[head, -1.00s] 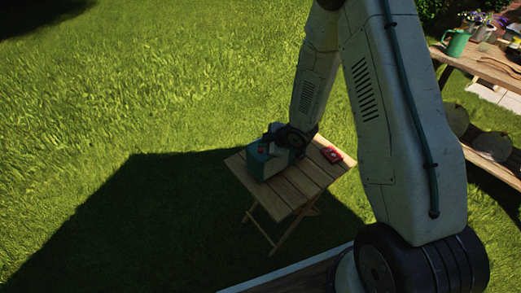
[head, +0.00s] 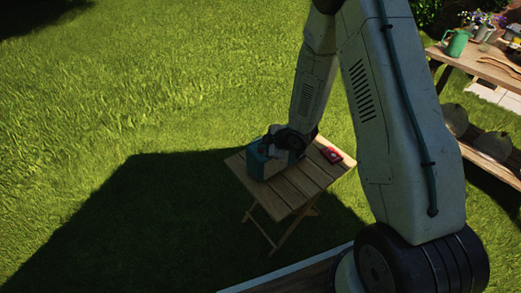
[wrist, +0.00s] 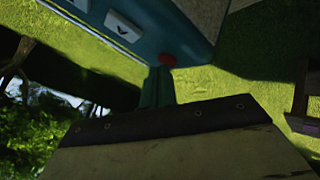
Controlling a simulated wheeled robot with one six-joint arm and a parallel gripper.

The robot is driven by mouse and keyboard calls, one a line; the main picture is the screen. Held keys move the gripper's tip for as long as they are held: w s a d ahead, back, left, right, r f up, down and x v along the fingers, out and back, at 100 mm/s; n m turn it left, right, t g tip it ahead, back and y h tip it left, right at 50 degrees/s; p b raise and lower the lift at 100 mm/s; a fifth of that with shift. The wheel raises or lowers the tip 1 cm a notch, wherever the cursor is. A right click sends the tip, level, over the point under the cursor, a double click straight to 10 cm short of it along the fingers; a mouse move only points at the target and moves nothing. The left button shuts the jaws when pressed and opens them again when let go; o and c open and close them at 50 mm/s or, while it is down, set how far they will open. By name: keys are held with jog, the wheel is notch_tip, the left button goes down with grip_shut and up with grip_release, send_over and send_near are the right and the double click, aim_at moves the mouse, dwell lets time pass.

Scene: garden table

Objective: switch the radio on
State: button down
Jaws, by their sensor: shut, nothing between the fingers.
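The teal radio (head: 256,165) stands on the small wooden folding table (head: 296,187), partly hidden behind my wrist. In the wrist view the radio (wrist: 140,45) fills the top, upside down or tilted in the picture. It shows a pale button with a dark chevron (wrist: 123,27) and a round red button (wrist: 168,61) near its edge. My gripper (wrist: 160,72) is shut and empty, its tip right by the red button. I cannot tell whether it touches or presses it. In the head view my gripper (head: 266,147) is at the radio's top, small and dark.
A small red object (head: 331,154) lies on the table's right corner. A wooden shelf bench (head: 480,65) with a green watering can (head: 455,43) and plants stands at the far right. Open lawn surrounds the table.

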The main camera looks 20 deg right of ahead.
aim_at(263, 152)
dwell(0.3)
jog(key=shift+r, duration=0.5)
notch_tip(263, 152, up, 6)
dwell(0.6)
